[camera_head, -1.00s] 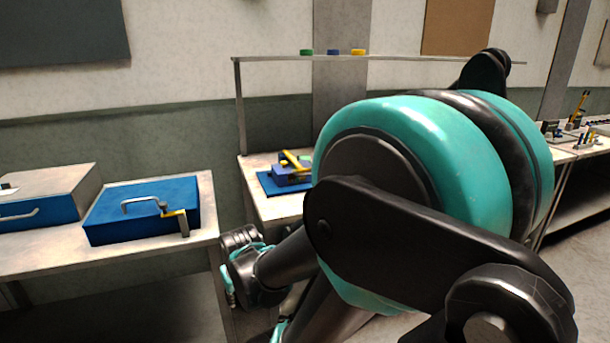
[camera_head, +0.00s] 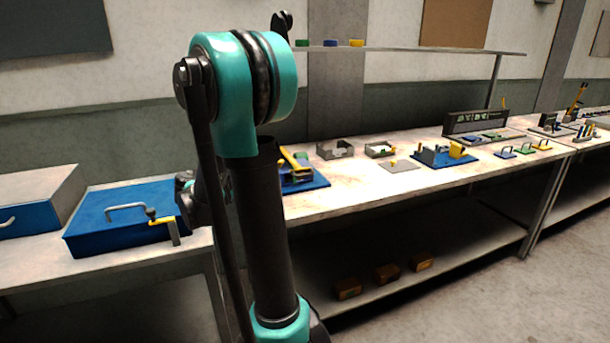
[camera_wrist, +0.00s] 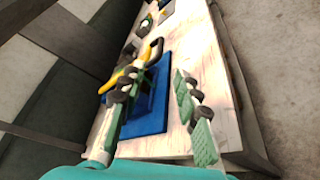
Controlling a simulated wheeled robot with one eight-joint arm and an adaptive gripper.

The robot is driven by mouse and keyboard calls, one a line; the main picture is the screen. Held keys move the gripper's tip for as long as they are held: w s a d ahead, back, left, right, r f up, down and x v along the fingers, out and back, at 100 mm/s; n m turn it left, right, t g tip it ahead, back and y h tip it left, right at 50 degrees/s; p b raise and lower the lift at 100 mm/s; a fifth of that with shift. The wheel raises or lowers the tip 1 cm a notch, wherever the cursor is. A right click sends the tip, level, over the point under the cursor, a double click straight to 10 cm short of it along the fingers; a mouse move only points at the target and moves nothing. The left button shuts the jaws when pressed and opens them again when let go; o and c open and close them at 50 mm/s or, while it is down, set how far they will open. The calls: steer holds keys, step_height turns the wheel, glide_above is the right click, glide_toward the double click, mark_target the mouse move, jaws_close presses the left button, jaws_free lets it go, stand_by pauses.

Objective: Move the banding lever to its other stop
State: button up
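A yellow lever (camera_head: 291,158) sits on a blue fixture with a blue base plate (camera_head: 314,182) on the long bench, partly hidden behind my arm in the head view. In the wrist view the yellow lever (camera_wrist: 113,80) lies to the left, partly behind a finger, and the blue base plate (camera_wrist: 153,122) shows between my fingers. My gripper (camera_wrist: 163,72) is open, its two fingers apart with nothing between them. It appears above the fixture; contact with the lever cannot be told. In the head view my gripper is hidden behind my arm.
A blue case (camera_head: 90,222) with a handle and yellow latch stands on the left bench. Grey trays (camera_head: 336,150), a flat grey plate (camera_head: 398,166) and a blue fixture (camera_head: 445,158) stand along the long bench. A shelf (camera_head: 420,49) with coloured caps spans above. The bench front is mostly clear.

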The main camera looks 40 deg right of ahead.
mark_target(303, 175)
steer(key=x, duration=1.6)
steer(key=shift+w+d+f, duration=0.1)
steer(key=shift+d+f, duration=0.15)
steer(key=shift+d, duration=0.05)
steer(key=shift+c, duration=0.6)
jaws_close()
